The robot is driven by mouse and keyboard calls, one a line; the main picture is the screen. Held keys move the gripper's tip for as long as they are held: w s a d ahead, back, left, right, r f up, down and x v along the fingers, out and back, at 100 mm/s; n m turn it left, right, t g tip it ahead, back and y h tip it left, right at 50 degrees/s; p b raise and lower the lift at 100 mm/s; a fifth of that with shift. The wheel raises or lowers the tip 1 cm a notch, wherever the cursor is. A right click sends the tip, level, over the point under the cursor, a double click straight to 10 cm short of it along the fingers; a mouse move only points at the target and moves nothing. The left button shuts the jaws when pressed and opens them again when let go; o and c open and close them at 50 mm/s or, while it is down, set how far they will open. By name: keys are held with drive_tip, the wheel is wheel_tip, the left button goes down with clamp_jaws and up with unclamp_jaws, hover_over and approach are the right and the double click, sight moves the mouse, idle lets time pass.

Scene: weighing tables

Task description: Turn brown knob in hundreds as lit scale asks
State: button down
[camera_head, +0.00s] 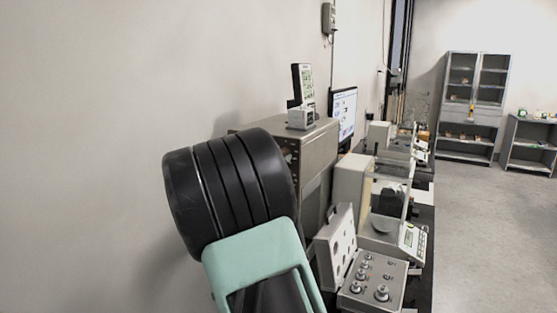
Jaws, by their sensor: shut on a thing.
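A balance (380,236) with a glass weighing chamber stands on the dark bench right of the middle. Its front panel (412,238) shows a greenish display, too small to read. A dark shape (388,198) shows in or beside its chamber; I cannot tell what it is. More balances (418,152) stand farther along the bench, and I cannot tell which display is lit. I cannot make out a brown knob. My arm's black joint and teal link fill the lower left foreground. My gripper does not show.
An open case of metal weights (372,278) lies at the bench's near end. A large grey-brown box (318,145) and a monitor (343,112) stand along the wall. Shelving (472,100) stands at the back right. The floor (490,230) at right is clear.

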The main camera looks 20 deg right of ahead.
idle(0.3)
drive_tip(key=c, duration=1.6)
unclamp_jaws()
drive_tip(key=shift+s+a, duration=0.1)
drive_tip(key=shift+a, duration=0.05)
drive_tip(key=v, duration=1.1)
drive_tip(key=shift+s+a, duration=0.3)
